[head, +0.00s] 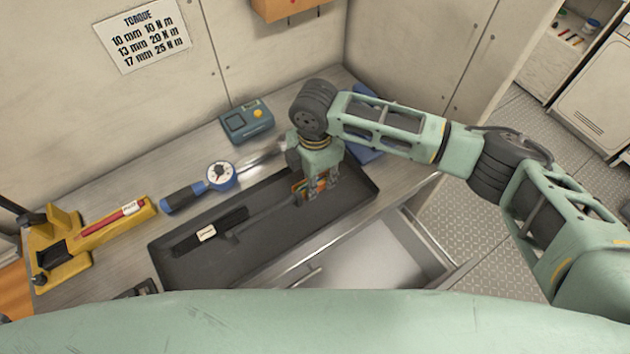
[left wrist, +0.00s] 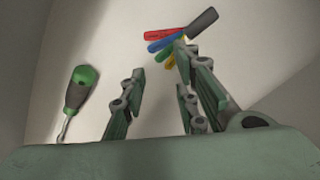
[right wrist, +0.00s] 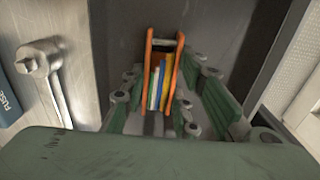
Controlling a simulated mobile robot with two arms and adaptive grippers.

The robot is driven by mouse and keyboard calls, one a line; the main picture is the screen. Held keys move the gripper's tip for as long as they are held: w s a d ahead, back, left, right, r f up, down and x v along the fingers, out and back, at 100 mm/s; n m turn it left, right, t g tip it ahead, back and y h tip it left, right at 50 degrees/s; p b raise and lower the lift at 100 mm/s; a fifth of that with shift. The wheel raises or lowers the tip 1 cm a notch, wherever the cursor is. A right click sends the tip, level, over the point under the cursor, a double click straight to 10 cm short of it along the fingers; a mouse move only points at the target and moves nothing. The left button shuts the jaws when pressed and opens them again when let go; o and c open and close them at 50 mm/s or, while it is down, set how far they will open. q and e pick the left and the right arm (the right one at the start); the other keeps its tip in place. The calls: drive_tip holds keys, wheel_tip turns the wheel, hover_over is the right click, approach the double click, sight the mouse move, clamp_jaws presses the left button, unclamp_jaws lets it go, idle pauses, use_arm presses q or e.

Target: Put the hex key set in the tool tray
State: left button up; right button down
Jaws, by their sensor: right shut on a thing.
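The hex key set (head: 301,187) has an orange case with coloured keys. My right gripper (head: 318,188) is shut on it, low over the right part of the dark tool tray (head: 290,232). In the right wrist view, the hex key set (right wrist: 160,85) stands between the fingers of my right gripper (right wrist: 165,75). I cannot tell whether it touches the tray floor. My left gripper (left wrist: 161,68) is outside the head view. In its own wrist view it is open and nothing lies between its fingers.
A yellow tool (head: 90,240) stands left. The left wrist view shows a green screwdriver (left wrist: 76,95) and fanned coloured handles (left wrist: 178,38).

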drive_tip(key=c, duration=1.4)
unclamp_jaws()
use_arm(q)
drive_tip(key=shift+r, duration=0.1)
wheel_tip(320, 180, up, 8)
drive_tip(key=p, duration=0.7)
drive_tip(key=shift+p, duration=0.4)
use_arm(e)
drive_tip(key=shift+r, duration=6.15)
